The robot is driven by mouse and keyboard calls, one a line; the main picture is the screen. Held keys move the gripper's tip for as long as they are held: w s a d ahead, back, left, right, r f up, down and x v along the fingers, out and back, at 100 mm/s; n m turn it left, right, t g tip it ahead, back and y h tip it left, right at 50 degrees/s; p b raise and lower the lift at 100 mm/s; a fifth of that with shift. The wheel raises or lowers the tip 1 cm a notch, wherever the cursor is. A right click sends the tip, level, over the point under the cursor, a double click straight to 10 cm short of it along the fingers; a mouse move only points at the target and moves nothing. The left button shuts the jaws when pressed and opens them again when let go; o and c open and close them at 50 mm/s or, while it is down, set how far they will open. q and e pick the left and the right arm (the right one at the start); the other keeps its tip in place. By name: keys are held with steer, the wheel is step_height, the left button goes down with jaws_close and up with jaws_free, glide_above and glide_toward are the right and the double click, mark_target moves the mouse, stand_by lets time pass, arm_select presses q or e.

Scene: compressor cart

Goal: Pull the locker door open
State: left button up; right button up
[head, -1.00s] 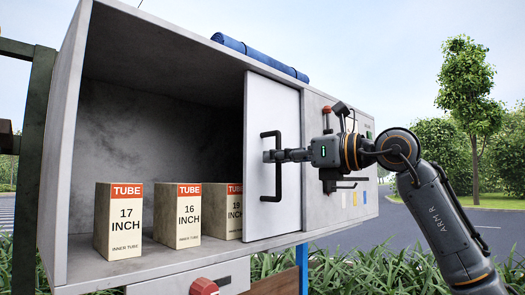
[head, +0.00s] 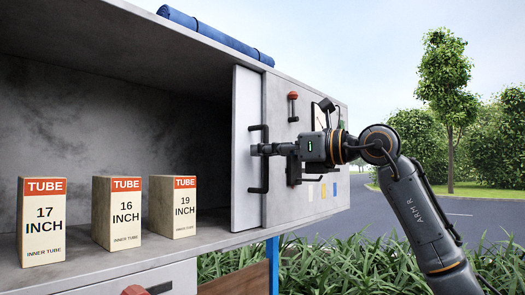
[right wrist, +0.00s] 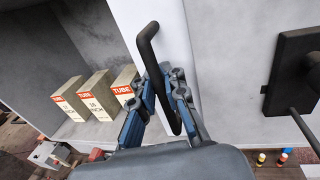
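The white locker door (head: 248,205) stands at the right end of the locker opening, beside a grey panel. It bears a black bar handle (head: 264,181), also in the right wrist view (right wrist: 149,42). My right gripper (head: 262,149) is at the middle of the handle and comes in from the right. In the right wrist view its fingers (right wrist: 167,80) lie on both sides of the bar and are shut on it. The locker (head: 120,50) is largely open at the left of the door. My left gripper is in no view.
Tube boxes marked 17 (head: 42,235), 16 (head: 117,225) and 19 (head: 172,220) stand inside on the locker floor, left of the door. The grey panel (head: 285,190) carries a red-topped lever (head: 293,100). A blue roll (head: 215,33) lies on top.

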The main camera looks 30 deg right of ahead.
steer(key=o, duration=0.3)
steer(key=shift+s+d, duration=0.2)
steer(key=v, duration=1.2)
